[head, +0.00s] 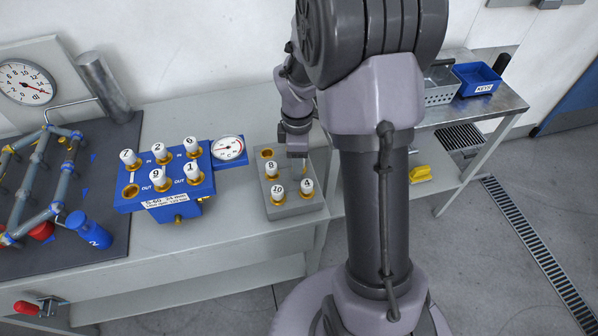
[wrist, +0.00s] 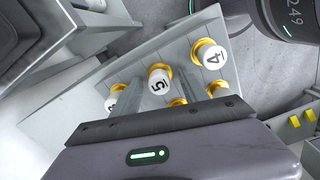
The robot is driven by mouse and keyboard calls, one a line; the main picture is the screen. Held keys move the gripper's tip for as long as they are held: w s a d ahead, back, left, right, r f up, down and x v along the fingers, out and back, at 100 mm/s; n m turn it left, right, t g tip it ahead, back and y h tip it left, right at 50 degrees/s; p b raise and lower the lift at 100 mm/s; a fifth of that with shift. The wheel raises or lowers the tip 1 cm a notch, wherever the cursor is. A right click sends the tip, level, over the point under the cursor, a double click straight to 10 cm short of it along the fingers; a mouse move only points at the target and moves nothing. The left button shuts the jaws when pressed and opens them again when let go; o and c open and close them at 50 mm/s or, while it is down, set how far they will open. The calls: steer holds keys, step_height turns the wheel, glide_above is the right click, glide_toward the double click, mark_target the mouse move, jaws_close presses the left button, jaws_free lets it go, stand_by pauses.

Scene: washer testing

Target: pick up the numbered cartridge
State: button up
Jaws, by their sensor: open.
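Several white numbered cartridges stand upright in gold sockets on a grey block (head: 300,208). In the head view I see 8 (head: 271,169), 10 (head: 278,191) and 4 (head: 306,187); the front-left ones stand clear of my gripper (head: 297,150), which is above the block's back part. In the wrist view, cartridge 5 (wrist: 157,82) shows between the two fingers of my open gripper (wrist: 168,92), with no visible grip on it. Cartridge 4 (wrist: 211,56) is to its right. A third cartridge (wrist: 112,103) at left is partly hidden, its number unreadable.
A blue block (head: 178,198) with several numbered cartridges and a gauge (head: 228,148) stands left of the grey block. A blue cylinder (head: 88,230) and pipework are further left. A blue tray (head: 475,80) and wire basket (head: 440,85) sit at back right.

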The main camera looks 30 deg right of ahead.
jaws_close()
